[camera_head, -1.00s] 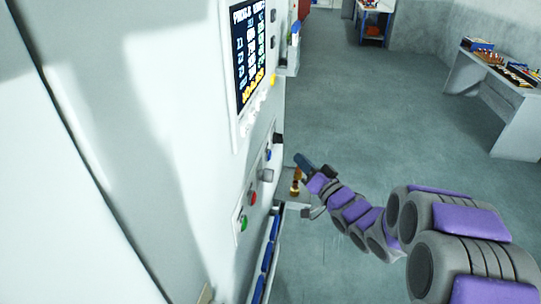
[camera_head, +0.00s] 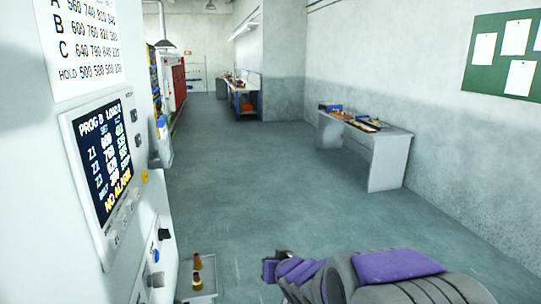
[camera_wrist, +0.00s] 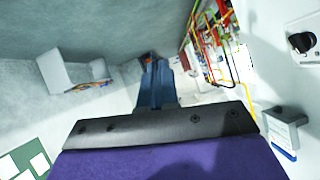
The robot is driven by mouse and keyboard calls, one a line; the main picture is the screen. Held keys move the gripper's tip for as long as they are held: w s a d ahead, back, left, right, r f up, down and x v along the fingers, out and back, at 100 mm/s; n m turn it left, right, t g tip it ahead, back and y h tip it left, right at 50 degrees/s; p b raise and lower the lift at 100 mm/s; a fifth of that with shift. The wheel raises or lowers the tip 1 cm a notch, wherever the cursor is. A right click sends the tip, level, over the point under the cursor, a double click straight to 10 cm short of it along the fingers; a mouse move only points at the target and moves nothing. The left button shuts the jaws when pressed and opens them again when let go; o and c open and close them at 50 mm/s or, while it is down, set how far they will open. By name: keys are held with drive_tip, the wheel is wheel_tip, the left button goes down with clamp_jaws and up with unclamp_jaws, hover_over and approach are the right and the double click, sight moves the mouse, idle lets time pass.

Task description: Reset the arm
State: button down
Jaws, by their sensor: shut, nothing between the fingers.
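My arm, in purple and grey, lies folded at the bottom right of the head view. My gripper (camera_head: 270,268) is at its left end, small and partly hidden by the arm links. In the wrist view my gripper (camera_wrist: 155,68) shows its blue fingers together, with nothing between them. It is apart from the machine panel and touches nothing that I can see.
A white machine with a lit screen (camera_head: 104,155) stands close on the left. A small shelf with brass-coloured parts (camera_head: 197,283) juts from its side, left of my gripper. A grey table (camera_head: 385,160) stands at the right. The floor between is clear.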

drive_tip(key=s+d+f+m+g+h, duration=0.1)
drive_tip(key=s+d+g+h, duration=0.2)
drive_tip(key=s+d, duration=0.5)
drive_tip(key=s+d+f+m+g+h, duration=0.1)
drive_tip(key=s+d+g+h, duration=0.15)
drive_tip(key=s+d, duration=0.55)
drive_tip(key=s+a+g+y, duration=0.1)
drive_tip(key=s+g, duration=0.6)
drive_tip(key=s, duration=1.9)
drive_tip(key=shift+a, duration=0.7)
drive_tip(key=shift+r+g, duration=0.1)
drive_tip(key=shift+g, duration=0.15)
